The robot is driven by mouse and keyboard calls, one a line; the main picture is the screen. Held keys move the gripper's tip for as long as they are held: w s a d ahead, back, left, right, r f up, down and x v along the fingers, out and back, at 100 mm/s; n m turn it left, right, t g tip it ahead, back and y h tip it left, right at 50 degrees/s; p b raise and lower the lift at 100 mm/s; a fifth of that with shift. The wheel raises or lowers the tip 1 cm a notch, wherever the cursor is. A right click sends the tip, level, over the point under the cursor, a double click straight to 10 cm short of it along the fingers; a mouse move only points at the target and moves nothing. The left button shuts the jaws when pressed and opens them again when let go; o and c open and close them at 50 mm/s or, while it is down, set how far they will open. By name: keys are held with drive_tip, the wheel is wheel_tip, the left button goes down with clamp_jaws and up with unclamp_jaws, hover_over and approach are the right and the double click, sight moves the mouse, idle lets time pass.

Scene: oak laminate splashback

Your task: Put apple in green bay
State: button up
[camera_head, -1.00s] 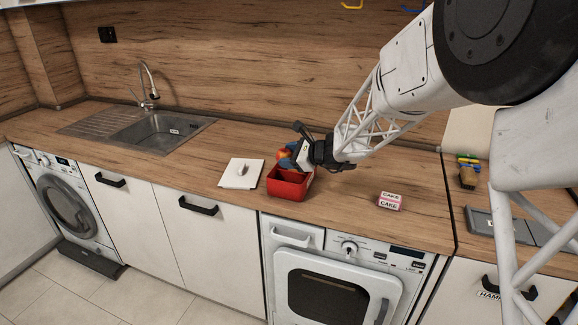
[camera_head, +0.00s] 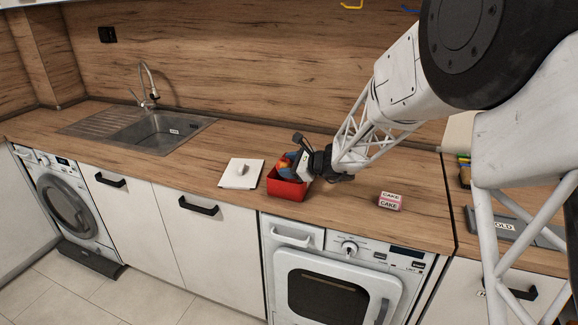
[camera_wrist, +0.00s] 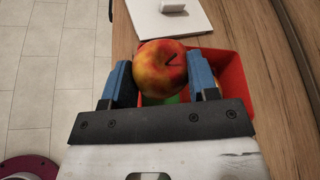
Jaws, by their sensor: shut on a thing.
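The red and yellow apple (camera_wrist: 160,68) is held between the blue fingers of my gripper (camera_wrist: 160,80) in the wrist view. In the head view, the apple (camera_head: 284,162) and my gripper (camera_head: 303,162) are over the open red box (camera_head: 287,189) on the counter. The red box (camera_wrist: 236,74) also shows behind and to the right of the fingers in the wrist view. A green patch (camera_wrist: 176,98) shows just below the apple, inside the box. Most of the box's inside is hidden by the apple and my gripper.
A white board (camera_head: 239,175) with a small pale object on it lies left of the box. A cake box (camera_head: 390,201) stands to the right on the counter. The sink (camera_head: 160,129) is further left. A grey divided tray (camera_head: 505,227) is at the right.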

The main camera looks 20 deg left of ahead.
drive_tip(key=shift+f, duration=0.55)
drive_tip(key=o, duration=0.9)
drive_tip(key=shift+o, duration=0.2)
drive_tip(key=shift+r, duration=0.1)
drive_tip(key=shift+r, duration=0.55)
drive_tip(key=v, duration=1.2)
